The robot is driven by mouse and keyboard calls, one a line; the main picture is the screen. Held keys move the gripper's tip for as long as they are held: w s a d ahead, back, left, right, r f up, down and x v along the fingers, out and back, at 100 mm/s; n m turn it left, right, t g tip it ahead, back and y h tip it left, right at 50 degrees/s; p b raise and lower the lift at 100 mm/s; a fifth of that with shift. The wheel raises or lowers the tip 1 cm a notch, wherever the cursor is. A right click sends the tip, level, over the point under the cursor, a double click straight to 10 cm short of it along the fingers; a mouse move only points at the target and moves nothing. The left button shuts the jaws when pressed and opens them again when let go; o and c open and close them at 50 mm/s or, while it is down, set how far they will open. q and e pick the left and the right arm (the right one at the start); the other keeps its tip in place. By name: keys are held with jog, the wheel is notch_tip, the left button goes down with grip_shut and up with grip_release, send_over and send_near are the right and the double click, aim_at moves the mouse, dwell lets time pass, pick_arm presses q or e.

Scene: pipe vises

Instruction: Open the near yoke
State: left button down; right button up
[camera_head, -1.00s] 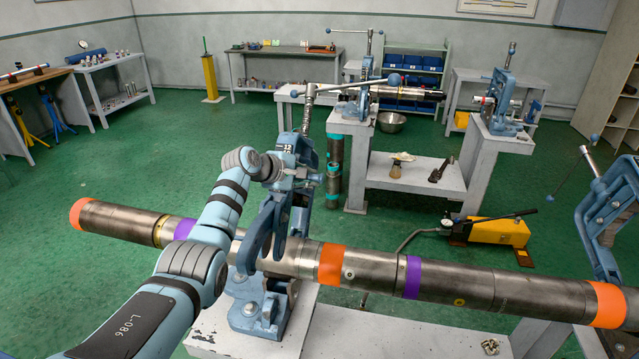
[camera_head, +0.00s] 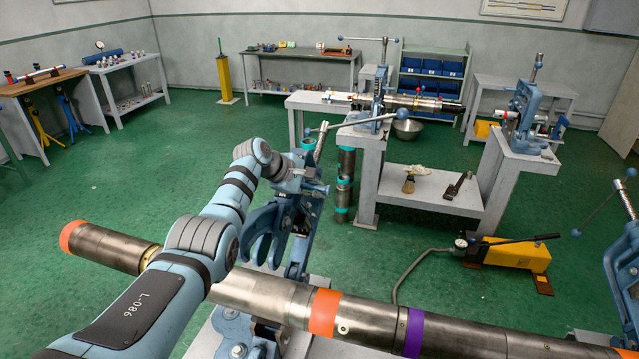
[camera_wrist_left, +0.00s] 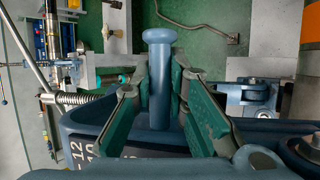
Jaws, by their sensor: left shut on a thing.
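The near yoke (camera_head: 262,222) is a blue arched vise frame. It leans back behind the long steel pipe (camera_head: 265,296), its arch facing left and clear of the pipe's top. The vise base (camera_head: 238,330) is partly hidden under the pipe. My left gripper (camera_head: 312,187) is at the yoke's upper part, beyond the pipe. In the left wrist view, my left gripper (camera_wrist_left: 161,88) is shut around a blue round-headed handle (camera_wrist_left: 158,36) standing out from the yoke (camera_wrist_left: 90,128). My right gripper is not in view.
A second blue vise (camera_head: 622,250) stands at the right edge. A grey bench (camera_head: 440,192) with another vise and pipe stands behind. A yellow pump (camera_head: 510,254) with a hose lies on the green floor. The floor left of the yoke is clear.

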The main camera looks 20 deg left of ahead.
pick_arm(q)
jog(key=shift+a, duration=0.1)
dwell(0.3)
jog(key=c, duration=1.6)
grip_release()
jog(key=shift+o, duration=0.2)
jog(key=shift+s+a+r, duration=0.2)
jog(key=shift+r, duration=0.2)
jog(key=v, duration=1.1)
jog(key=shift+s, duration=0.15)
jog(key=shift+f, duration=0.1)
jog(key=shift+d, duration=0.1)
